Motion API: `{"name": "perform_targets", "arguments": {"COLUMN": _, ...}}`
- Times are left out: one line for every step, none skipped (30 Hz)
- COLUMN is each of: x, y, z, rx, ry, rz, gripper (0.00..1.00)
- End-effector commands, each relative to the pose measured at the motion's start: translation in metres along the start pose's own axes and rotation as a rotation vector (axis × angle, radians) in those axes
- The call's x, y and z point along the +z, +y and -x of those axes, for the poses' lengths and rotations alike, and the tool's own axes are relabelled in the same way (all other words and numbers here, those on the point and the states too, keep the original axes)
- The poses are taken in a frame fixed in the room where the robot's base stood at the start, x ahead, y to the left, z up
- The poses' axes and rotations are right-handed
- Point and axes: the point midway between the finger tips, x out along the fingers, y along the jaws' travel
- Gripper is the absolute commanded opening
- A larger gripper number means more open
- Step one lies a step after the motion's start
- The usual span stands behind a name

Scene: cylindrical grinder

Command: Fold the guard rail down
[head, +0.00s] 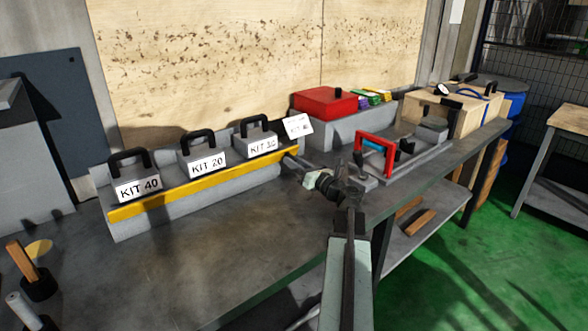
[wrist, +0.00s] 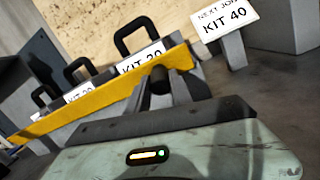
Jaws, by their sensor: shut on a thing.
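The yellow guard rail (head: 205,184) runs along the front of the grey kit shelf, across the lower front of the kit boxes. It also crosses the wrist view (wrist: 95,98). My gripper (head: 318,180) is at the rail's right end, shut on a dark round-ended grip there. In the wrist view the black end of the grip (wrist: 158,76) shows between my fingers. Behind the rail stand KIT 40 (head: 137,188), KIT 20 (head: 207,163) and a third kit box (head: 261,145), each with a black handle. My gripper hides part of the grip.
A small sign reading KIT 40 (head: 298,127) stands right of the shelf. A fixture with a red frame (head: 374,140) is close to the right of my gripper. A red box (head: 326,102) is behind. The bench top (head: 215,260) before the rail is clear.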

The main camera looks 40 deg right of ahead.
Motion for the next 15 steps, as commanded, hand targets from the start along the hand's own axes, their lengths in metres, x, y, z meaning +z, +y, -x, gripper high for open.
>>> {"name": "perform_targets", "arguments": {"x": -0.0038, "y": -0.0001, "z": 0.0002, "rx": 0.003, "ry": -0.005, "rz": 0.002, "gripper": 0.0}}
{"name": "perform_targets", "arguments": {"x": -0.0028, "y": 0.0001, "z": 0.0002, "rx": 0.004, "ry": -0.008, "rz": 0.002, "gripper": 0.0}}
{"name": "perform_targets", "arguments": {"x": -0.0016, "y": 0.0004, "z": 0.0001, "rx": 0.005, "ry": -0.01, "rz": 0.002, "gripper": 0.0}}
{"name": "perform_targets", "arguments": {"x": -0.001, "y": 0.0006, "z": 0.0001, "rx": 0.005, "ry": -0.01, "rz": 0.003, "gripper": 0.0}}
{"name": "perform_targets", "arguments": {"x": -0.0007, "y": 0.0008, "z": 0.0, "rx": 0.005, "ry": -0.01, "rz": 0.003, "gripper": 0.0}}
{"name": "perform_targets", "arguments": {"x": -0.0006, "y": 0.0008, "z": 0.0, "rx": 0.005, "ry": -0.009, "rz": 0.003, "gripper": 0.0}}
{"name": "perform_targets", "arguments": {"x": -0.0007, "y": 0.0008, "z": 0.0, "rx": 0.005, "ry": -0.009, "rz": 0.003, "gripper": 0.0}}
{"name": "perform_targets", "arguments": {"x": -0.0007, "y": 0.0008, "z": 0.0, "rx": 0.005, "ry": -0.009, "rz": 0.003, "gripper": 0.0}}
{"name": "perform_targets", "arguments": {"x": -0.0007, "y": 0.0009, "z": 0.0, "rx": 0.005, "ry": -0.008, "rz": 0.004, "gripper": 0.0}}
{"name": "perform_targets", "arguments": {"x": -0.0007, "y": 0.0009, "z": 0.0, "rx": 0.005, "ry": -0.008, "rz": 0.004, "gripper": 0.29}}
{"name": "perform_targets", "arguments": {"x": -0.0008, "y": 0.0009, "z": 0.0, "rx": 0.005, "ry": -0.008, "rz": 0.004, "gripper": 0.37}}
{"name": "perform_targets", "arguments": {"x": -0.0007, "y": 0.0008, "z": 0.0001, "rx": 0.005, "ry": -0.008, "rz": 0.003, "gripper": 0.48}}
{"name": "perform_targets", "arguments": {"x": -0.0007, "y": 0.0008, "z": 0.0001, "rx": 0.005, "ry": -0.008, "rz": 0.003, "gripper": 0.48}}
{"name": "perform_targets", "arguments": {"x": -0.0007, "y": 0.0007, "z": 0.0001, "rx": 0.004, "ry": -0.008, "rz": 0.003, "gripper": 0.48}}
{"name": "perform_targets", "arguments": {"x": -0.0007, "y": 0.0007, "z": 0.0001, "rx": 0.004, "ry": -0.008, "rz": 0.003, "gripper": 0.48}}
